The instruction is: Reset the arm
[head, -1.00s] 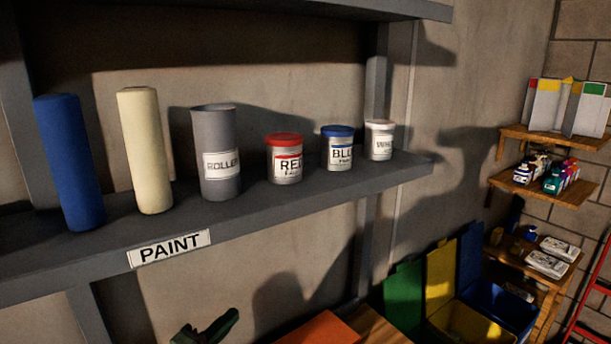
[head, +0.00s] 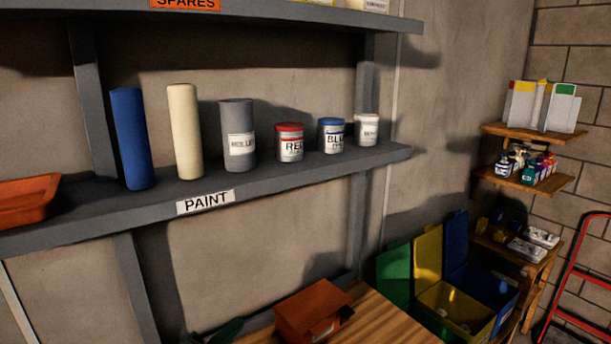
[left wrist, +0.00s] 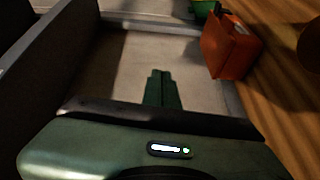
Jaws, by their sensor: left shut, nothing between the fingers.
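My left gripper (head: 228,328) shows as a small dark green shape at the bottom edge of the head view, left of an orange box. In the left wrist view its two green fingers (left wrist: 161,76) lie together with nothing between them. The fingers point toward a pale wall and touch nothing that I can see. The rest of the left arm is out of the head view. My right gripper is in neither view.
The orange box (head: 306,308) stands on a wooden bench (head: 388,322). A grey shelf (head: 290,177) above holds rollers and paint cans. Yellow (head: 455,303), green and blue bins stand at the right, near a red ladder (head: 566,280).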

